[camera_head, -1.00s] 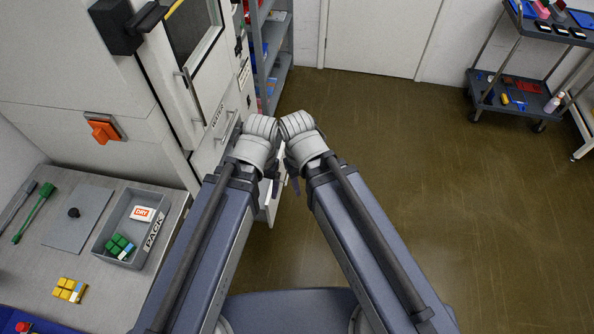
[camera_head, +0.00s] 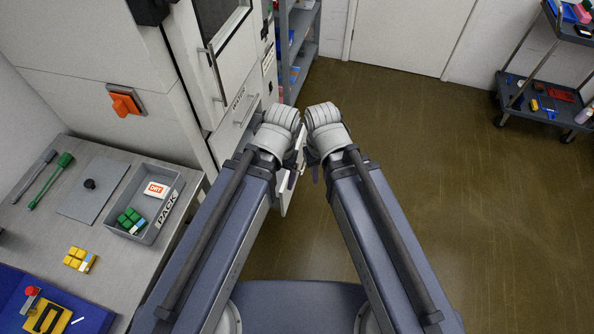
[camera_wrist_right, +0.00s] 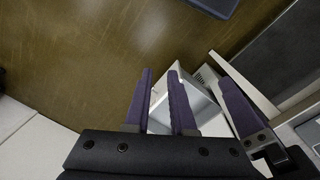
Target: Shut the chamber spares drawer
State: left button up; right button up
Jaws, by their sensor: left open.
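The open drawer (camera_head: 287,197) juts from the lower front of the white cabinet and shows as a pale strip between my forearms in the head view. In the right wrist view the pale drawer (camera_wrist_right: 204,104) lies behind purple fingers. My left gripper (camera_head: 292,180) points down close by the drawer and is open; one of its fingers seems to show at right in the wrist view. My right gripper (camera_head: 316,174) is just right of the drawer, its fingers apart with pale surface seen between them. Contact with the drawer cannot be told. My arms hide much of the drawer, and I see no label on it.
A bench at left holds a grey PACK tray (camera_head: 176,186), yellow blocks (camera_head: 76,258) and a green tool (camera_head: 50,181). A cabinet door handle (camera_head: 214,72) is above the drawer. A shelf stands behind, a cart (camera_head: 540,95) far right. The floor right is clear.

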jog(key=w+f+y+b, duration=0.1)
jog(key=w+f+b, duration=0.1)
jog(key=f+b, duration=0.2)
jog(key=w+f+m+t+y+b, duration=0.1)
jog(key=w+f+b, duration=0.1)
jog(key=f+b, duration=0.3)
jog(key=w+a+f+m+t+b, duration=0.1)
jog(key=w+f+b, duration=0.1)
jog(key=f+b, duration=0.3)
jog(key=shift+w+a+f+y, duration=0.1)
jog(key=shift+w+f+y, duration=0.25)
jog(key=shift+f, duration=0.25)
grip_shut()
jog(key=w+d+f+m+t+y+b, duration=0.1)
jog(key=w+f+m+t+y+b, duration=0.1)
jog(key=w+f+b, duration=0.5)
notch_tip(320, 180, down, 3)
jog(key=m+t+b, duration=0.1)
jog(key=b, duration=0.5)
jog(key=shift+r+t, duration=0.2)
jog(key=shift+t, duration=0.2)
